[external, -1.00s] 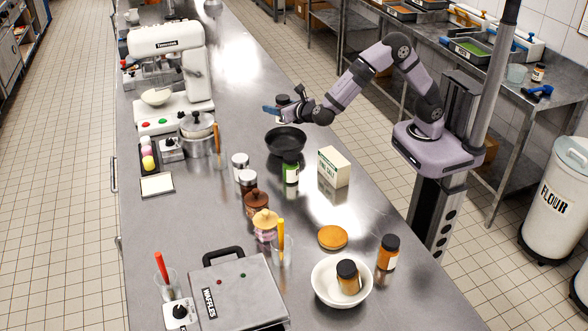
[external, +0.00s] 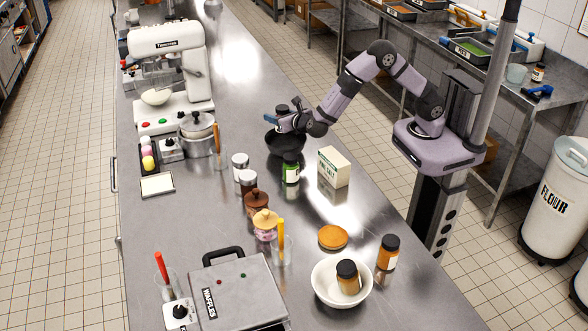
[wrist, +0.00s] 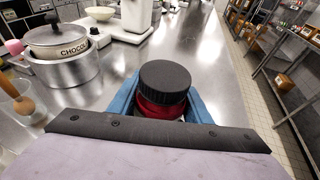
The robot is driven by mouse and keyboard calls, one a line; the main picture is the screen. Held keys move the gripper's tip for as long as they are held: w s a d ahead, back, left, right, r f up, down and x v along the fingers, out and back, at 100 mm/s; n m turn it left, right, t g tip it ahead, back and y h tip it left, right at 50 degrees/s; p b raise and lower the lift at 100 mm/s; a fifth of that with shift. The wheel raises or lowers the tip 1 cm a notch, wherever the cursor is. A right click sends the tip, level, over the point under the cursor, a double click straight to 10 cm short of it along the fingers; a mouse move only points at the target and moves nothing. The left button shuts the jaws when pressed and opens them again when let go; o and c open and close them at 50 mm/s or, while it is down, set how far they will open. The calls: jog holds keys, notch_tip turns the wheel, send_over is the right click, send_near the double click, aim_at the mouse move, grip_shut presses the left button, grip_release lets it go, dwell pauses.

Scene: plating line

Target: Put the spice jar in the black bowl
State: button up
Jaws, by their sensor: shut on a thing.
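The spice jar has a ribbed black lid and a red body; it shows in the wrist view (wrist: 164,82) between blue fingers. My gripper (wrist: 161,106) is shut on it. In the external view my gripper (external: 284,123) is at the black bowl (external: 283,147), covering its far part, and the jar's dark lid (external: 282,109) shows just above the fingers. The jar's lower end is hidden, so I cannot tell whether it touches the bowl. The bowl is not seen in the wrist view.
A green-labelled jar (external: 291,170) stands right in front of the bowl, with a salt box (external: 334,167) to its right. Shakers (external: 241,164) and a pot (external: 198,145) stand to the left.

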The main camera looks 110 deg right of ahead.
aim_at(279, 135)
jog(key=shift+f+p, duration=0.5)
jog(key=shift+f, duration=1.55)
jog(key=shift+f, duration=0.1)
jog(key=shift+s+f+b, duration=0.1)
jog(key=shift+f+b, duration=0.55)
jog(key=o, duration=1.2)
jog(key=shift+s+f, duration=0.15)
jog(key=shift+o, duration=0.2)
jog(key=shift+a, duration=0.1)
jog(key=shift+r+p, duration=0.4)
jog(key=shift+p, duration=0.05)
jog(key=b+v, duration=0.1)
jog(key=v, duration=0.7)
jog(key=r+b+v, duration=0.1)
jog(key=v, duration=0.3)
jog(key=shift+w+b, duration=0.25)
jog(key=shift+b, duration=0.05)
